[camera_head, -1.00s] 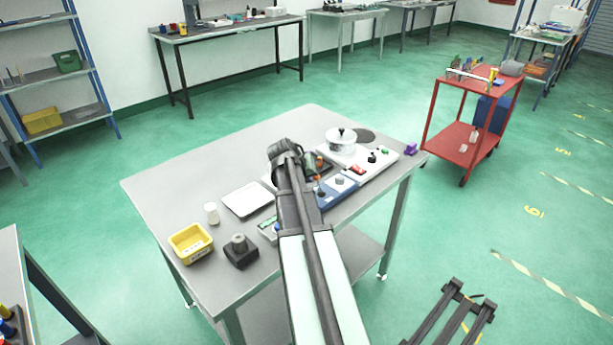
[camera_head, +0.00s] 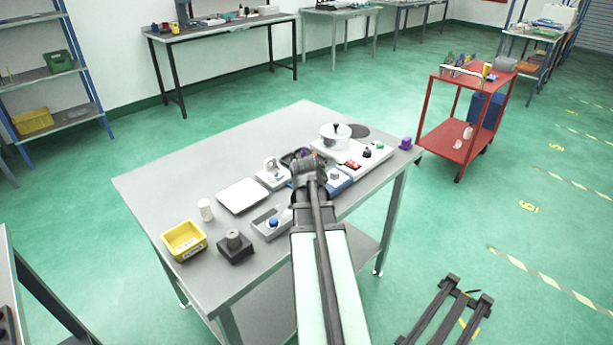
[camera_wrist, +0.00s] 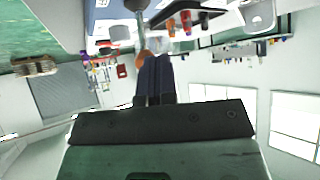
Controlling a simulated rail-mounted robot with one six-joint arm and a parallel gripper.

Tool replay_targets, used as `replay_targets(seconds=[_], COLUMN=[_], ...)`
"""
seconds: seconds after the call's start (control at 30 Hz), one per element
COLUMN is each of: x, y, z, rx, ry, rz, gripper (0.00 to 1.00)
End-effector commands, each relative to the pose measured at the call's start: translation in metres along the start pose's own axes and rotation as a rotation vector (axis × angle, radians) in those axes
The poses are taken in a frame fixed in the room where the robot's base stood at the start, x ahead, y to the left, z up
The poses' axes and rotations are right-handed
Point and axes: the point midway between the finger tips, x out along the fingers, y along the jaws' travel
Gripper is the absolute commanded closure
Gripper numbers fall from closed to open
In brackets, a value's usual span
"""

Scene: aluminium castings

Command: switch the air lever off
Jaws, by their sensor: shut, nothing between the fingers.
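A lever with an orange-brown end (camera_wrist: 141,58) and a grey shaft shows at the top of the wrist view, right beside the tips of my gripper (camera_wrist: 154,60). I take it for the air lever, but no label is readable. The gripper's dark fingers are together with nothing between them. I cannot tell whether they touch the lever. In the head view a small orange bit (camera_head: 314,154) shows behind my wrist; the fingers and the rest of the lever are hidden there. A blue panel (camera_head: 341,182) lies partly under my wrist.
On the grey table (camera_head: 170,190) are a white panel (camera_head: 376,162) with knobs, a white pot (camera_head: 333,141), a white tray (camera_head: 243,196), a grey box with a blue button (camera_head: 272,223), a yellow bin (camera_head: 184,240) and a dark block (camera_head: 235,246). A red cart (camera_head: 455,140) stands right.

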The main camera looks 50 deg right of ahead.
Motion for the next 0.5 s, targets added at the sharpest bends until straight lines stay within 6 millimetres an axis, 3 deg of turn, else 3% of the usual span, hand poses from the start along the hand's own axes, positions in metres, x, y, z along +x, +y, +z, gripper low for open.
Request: replay_targets(seconds=[0.5], x=[-0.0054], y=[0.0127], z=[0.0078], rx=[0.020], ry=[0.021], rz=[-0.017], gripper=[1.00])
